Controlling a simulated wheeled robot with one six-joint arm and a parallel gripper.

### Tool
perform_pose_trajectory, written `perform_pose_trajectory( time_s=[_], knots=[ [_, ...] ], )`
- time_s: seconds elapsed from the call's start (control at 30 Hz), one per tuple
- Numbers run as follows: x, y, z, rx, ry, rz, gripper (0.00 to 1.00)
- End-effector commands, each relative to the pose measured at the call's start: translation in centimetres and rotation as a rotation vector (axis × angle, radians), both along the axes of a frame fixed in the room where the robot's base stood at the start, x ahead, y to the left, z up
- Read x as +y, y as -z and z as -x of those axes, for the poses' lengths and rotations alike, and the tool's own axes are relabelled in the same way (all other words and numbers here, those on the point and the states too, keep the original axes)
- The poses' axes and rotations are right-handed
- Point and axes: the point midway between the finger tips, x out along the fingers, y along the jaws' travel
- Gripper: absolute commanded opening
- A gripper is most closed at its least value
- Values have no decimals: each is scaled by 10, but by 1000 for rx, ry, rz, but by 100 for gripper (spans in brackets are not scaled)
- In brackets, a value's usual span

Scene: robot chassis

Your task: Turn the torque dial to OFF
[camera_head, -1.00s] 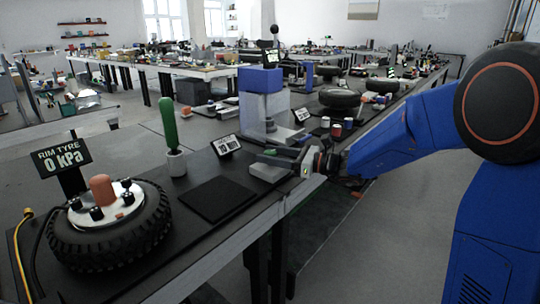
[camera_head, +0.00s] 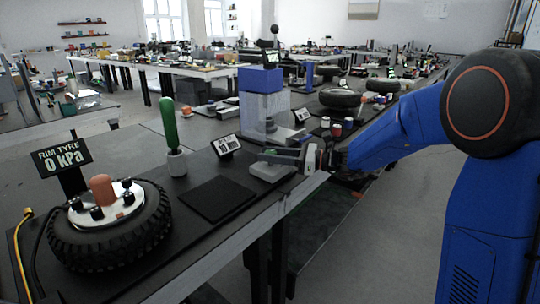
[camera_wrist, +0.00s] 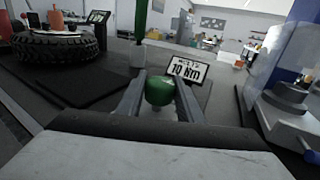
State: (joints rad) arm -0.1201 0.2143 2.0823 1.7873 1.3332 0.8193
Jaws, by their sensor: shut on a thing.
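The torque dial (camera_wrist: 160,91) shows as a green rounded knob between my fingers in the wrist view. My gripper (camera_wrist: 160,97) is shut on it, one finger on each side. In the head view my gripper (camera_head: 272,156) reaches left over a light grey block (camera_head: 268,172) near the bench edge; the dial is hidden there. A small sign (camera_wrist: 187,69) behind the dial reads 10 N·m, with a smaller top line that I cannot read surely. The sign also shows in the head view (camera_head: 226,145).
A green-handled tool (camera_head: 170,124) stands upright in a pale holder. A black mat (camera_head: 217,197) lies left of the block. A tyre (camera_head: 108,232) with a 0 kPa display (camera_head: 62,157) is at front left. A clear-walled blue-topped machine (camera_head: 264,108) stands behind.

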Motion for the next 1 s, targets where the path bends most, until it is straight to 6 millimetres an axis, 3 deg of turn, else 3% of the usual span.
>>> perform_pose_trajectory(
  time_s=[0.6,1.0],
  knots=[
    [0,1,-1,0,-538,1,10],
    [0,0,1,0,-746,0,10]
  ],
)
